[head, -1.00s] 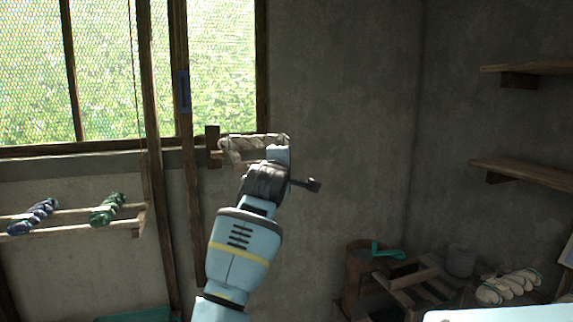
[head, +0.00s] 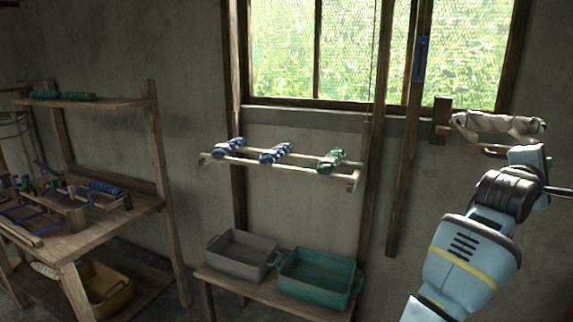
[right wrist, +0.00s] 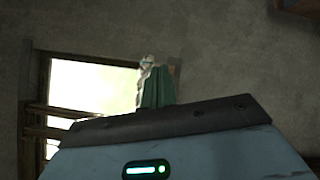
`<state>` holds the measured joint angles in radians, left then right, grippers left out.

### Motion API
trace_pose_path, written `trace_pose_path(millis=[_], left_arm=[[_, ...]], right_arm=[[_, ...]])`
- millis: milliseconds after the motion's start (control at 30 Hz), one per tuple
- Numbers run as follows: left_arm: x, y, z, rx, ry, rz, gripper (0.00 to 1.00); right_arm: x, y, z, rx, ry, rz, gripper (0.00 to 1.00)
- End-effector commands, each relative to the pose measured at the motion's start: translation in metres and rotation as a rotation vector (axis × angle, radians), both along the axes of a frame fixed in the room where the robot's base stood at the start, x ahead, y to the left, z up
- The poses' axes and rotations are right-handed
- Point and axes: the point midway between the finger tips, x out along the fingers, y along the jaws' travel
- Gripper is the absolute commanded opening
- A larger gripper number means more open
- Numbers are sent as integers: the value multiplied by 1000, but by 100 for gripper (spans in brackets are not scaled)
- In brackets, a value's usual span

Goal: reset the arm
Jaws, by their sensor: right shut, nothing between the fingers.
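My right arm comes up at the right of the head view. Its gripper (head: 558,191) is at the right edge, partly cut off, shut and empty. It is in front of the wall, just below a pale twisted skein (head: 497,127) on a wooden wall holder. I cannot tell how far apart they are in depth. In the right wrist view, a pale blue housing fills the bottom, and a bright window (right wrist: 90,88) lies beyond it. My left gripper is not in view.
A wall rack (head: 300,172) holds blue and green skeins. A grey bin (head: 240,262) and a teal bin (head: 316,290) stand on a low bench below. A wooden workbench (head: 110,225) stands at the left. A wooden post (head: 377,170) rises left of my arm.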

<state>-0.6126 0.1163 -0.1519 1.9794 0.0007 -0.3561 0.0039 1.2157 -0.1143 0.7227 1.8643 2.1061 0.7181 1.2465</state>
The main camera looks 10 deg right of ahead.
Motion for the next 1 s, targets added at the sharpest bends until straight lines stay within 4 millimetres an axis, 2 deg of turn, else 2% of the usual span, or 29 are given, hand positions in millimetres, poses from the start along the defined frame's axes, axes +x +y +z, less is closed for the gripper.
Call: trace_pose_path(millis=[33, 167, 267, 467, 567, 733, 867, 967, 1000], left_arm=[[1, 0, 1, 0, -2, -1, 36], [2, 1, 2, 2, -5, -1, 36], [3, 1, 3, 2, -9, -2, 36], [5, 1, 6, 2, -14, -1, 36], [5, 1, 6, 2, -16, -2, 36], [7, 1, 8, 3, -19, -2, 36], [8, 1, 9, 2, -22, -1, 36], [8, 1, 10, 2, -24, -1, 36], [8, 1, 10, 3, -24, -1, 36]], right_arm=[[-2, 4, -10, -85, 125, -37, 0], [-5, 23, -25, -344, 466, -136, 0], [0, 45, -39, -553, 721, -195, 0], [18, 103, -85, -1000, 1204, -290, 0], [27, 138, -119, -1244, 1422, -326, 0], [31, 202, -198, -1698, 1738, -371, 0], [18, 249, -268, -2068, 1909, -399, 0], [-1, 282, -321, -2355, 1983, -418, 0], [-11, 294, -342, 2370, -1920, 408, 0]])
